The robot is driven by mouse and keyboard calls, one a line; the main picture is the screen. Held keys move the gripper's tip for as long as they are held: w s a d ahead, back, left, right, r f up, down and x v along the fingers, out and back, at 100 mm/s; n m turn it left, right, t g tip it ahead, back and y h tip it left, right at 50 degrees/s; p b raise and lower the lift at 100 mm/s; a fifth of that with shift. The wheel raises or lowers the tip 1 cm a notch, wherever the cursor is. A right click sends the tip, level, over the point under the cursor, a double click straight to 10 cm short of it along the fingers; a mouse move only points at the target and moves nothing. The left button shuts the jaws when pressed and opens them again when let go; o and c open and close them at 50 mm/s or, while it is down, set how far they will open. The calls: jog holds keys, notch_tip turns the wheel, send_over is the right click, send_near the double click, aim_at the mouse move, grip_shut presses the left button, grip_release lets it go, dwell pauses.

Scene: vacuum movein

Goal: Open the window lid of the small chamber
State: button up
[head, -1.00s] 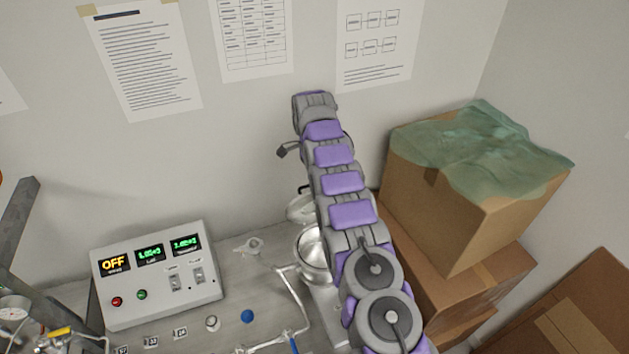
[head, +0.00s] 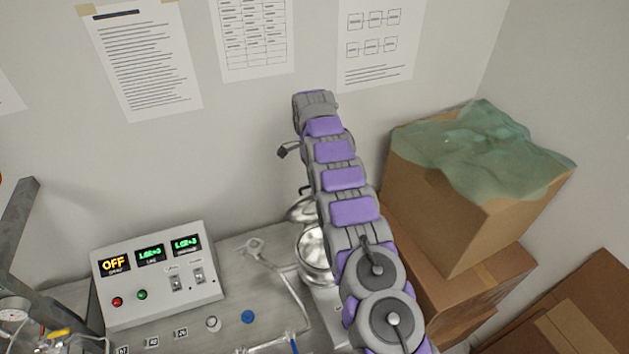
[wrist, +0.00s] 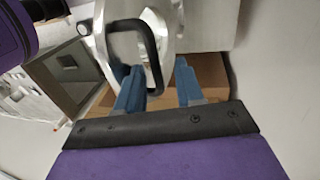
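The small chamber (head: 313,250) is a shiny metal vessel on the bench, partly hidden behind my arm in the head view. Its round metal window lid (head: 301,209) stands raised at the chamber's back. In the wrist view the lid (wrist: 162,22) fills the top middle, with a black loop handle (wrist: 152,45). My gripper (wrist: 154,67) has two blue fingers spread apart. The left finger overlaps the lower part of the handle in the picture, and the handle's right bar shows between the fingers. I cannot tell whether they touch. The fingers are hidden in the head view.
A control box (head: 155,275) with an "OFF" display stands left on the bench. Thin metal tubing (head: 285,280) runs between it and the chamber. Stacked cardboard boxes (head: 470,210), topped by green sheeting (head: 480,150), stand close right of my arm. A wall is behind.

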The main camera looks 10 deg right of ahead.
notch_tip(320, 180, up, 3)
jog(key=shift+s+f+p, duration=0.1)
jog(key=shift+p, duration=1.15)
jog(key=s+b, duration=0.2)
jog(key=b, duration=0.3)
jog(key=shift+s, duration=0.25)
jog(key=shift+s+r, duration=0.25)
jog(key=s+r+b, duration=0.1)
jog(key=s+b, duration=0.5)
jog(key=s, duration=0.6)
jog(key=shift+s+r+b, duration=0.15)
jog(key=shift+s+b, duration=0.2)
jog(key=shift+s, duration=0.1)
